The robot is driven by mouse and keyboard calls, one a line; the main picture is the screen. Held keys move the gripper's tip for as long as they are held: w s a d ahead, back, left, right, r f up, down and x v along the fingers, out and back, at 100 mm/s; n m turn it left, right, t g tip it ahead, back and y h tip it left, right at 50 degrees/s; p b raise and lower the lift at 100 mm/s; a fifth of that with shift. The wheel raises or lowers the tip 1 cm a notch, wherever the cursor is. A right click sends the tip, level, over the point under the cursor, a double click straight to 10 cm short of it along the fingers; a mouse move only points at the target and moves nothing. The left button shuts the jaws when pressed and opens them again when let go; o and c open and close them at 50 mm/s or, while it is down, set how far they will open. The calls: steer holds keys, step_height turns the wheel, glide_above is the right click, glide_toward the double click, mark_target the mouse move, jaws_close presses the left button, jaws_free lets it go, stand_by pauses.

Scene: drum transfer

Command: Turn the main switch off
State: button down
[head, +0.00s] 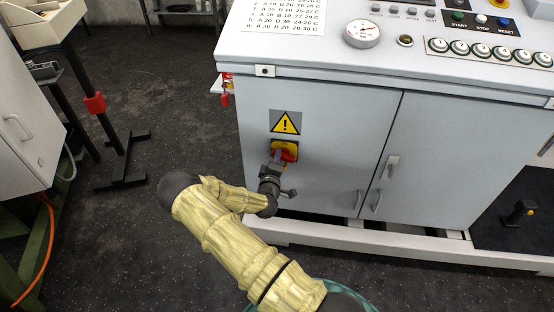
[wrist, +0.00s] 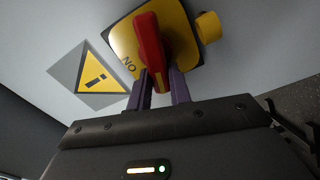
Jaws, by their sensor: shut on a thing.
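The main switch is a red handle (wrist: 150,40) on a yellow plate (wrist: 185,35), set on the front of the grey cabinet. In the head view the switch (head: 287,148) sits just under the yellow warning sign (head: 286,122), partly covered by my gripper (head: 276,160). In the wrist view my gripper (wrist: 159,76) has its two purple fingers on either side of the handle's lower end, shut on it. The letters ON show on the plate, left of the handle. The handle runs nearly upright in that view, slightly tilted.
The cabinet (head: 330,130) has door handles (head: 390,167) to the right of the switch and a control panel with a gauge (head: 362,33) on top. A yellow knob (wrist: 208,27) sticks out beside the plate. Open dark floor (head: 170,110) lies to the left.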

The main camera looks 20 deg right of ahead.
steer(key=shift+a+f+n+b, duration=0.1)
steer(key=shift+f+n+b, duration=0.1)
steer(key=shift+n, duration=0.55)
steer(key=shift+a+f+n+b, duration=0.1)
steer(key=shift+f+n+b, duration=0.1)
steer(key=shift+n, duration=0.55)
steer(key=c, duration=1.3)
jaws_free()
steer(key=shift+d, duration=0.1)
steer(key=shift+s, duration=0.1)
steer(key=p+v, duration=0.2)
steer(key=v, duration=1.5)
steer(key=shift+s, duration=0.1)
